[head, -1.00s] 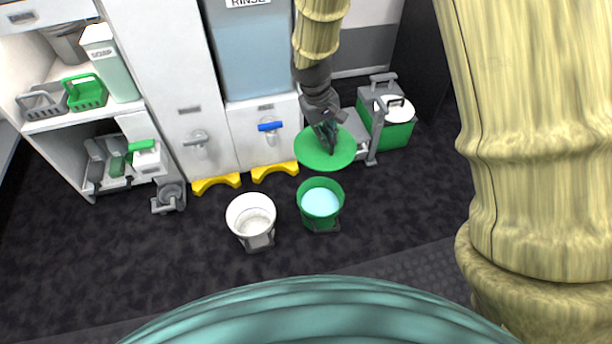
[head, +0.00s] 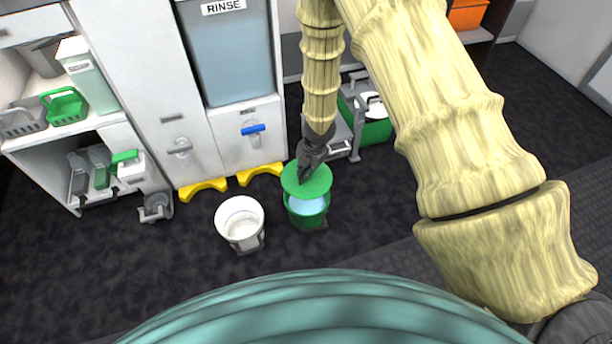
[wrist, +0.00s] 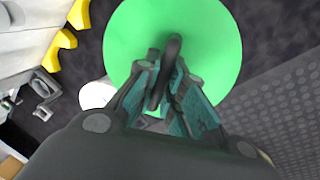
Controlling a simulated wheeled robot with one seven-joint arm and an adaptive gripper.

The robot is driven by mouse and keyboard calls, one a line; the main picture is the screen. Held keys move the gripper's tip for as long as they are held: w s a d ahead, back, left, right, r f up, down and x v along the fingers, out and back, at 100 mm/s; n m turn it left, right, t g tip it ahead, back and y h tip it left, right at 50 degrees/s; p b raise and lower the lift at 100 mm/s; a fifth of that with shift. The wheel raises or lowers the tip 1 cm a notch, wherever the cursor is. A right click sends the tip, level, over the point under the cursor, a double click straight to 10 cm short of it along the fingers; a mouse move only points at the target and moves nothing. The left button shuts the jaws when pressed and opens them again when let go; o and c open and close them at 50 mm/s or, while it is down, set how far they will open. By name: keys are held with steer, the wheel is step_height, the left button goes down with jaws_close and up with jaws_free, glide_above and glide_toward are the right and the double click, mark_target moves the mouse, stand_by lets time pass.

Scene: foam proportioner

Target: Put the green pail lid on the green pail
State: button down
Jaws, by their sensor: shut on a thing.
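The green pail lid (head: 316,184) is a flat green disc with a dark handle. My gripper (head: 303,170) is shut on that handle. The lid hangs above the back part of the green pail (head: 308,217), and light-blue liquid shows in the pail's front part. I cannot tell from the head view how large the gap is between lid and rim. In the wrist view the lid (wrist: 200,40) spreads beyond my gripper (wrist: 165,75), the dark handle stands between the fingers, and the lid hides the green pail.
A white pail (head: 240,222) stands just left of the green pail. Behind are yellow feet (head: 203,189) under the white dispenser cabinet with a blue tap (head: 253,129). A green bin with a grey frame (head: 372,130) stands at the back right. The dark floor in front is clear.

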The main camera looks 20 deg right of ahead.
mark_target(308, 182)
steer(key=shift+s+a+f+n, duration=0.1)
steer(key=shift+s+f+n, duration=0.25)
steer(key=shift+f+n, duration=0.25)
steer(key=shift+s+a+f+n, duration=0.1)
steer(key=shift+s+f+n, duration=0.2)
steer(key=shift+f+n, duration=0.25)
step_height(308, 182, down, 6)
steer(key=b, duration=0.6)
steer(key=shift+r, duration=0.25)
steer(key=shift+d+p, duration=0.1)
steer(key=shift+p, duration=0.6)
steer(key=shift+f+b, duration=0.3)
steer(key=shift+f, duration=0.2)
stand_by(0.8)
steer(key=c, duration=1.8)
jaws_free()
steer(key=shift+r, duration=0.1)
steer(key=shift+s+d+r+p, duration=0.25)
steer(key=shift+r+p, duration=1.3)
steer(key=shift+r, duration=0.25)
steer(key=shift+s+d+r+p, duration=0.2)
steer(key=shift+d+r+p, duration=0.1)
steer(key=shift+r+p, duration=1.4)
steer(key=shift+s+d+r+p, duration=0.25)
steer(key=shift+r+p, duration=1.2)
steer(key=shift+r, duration=0.4)
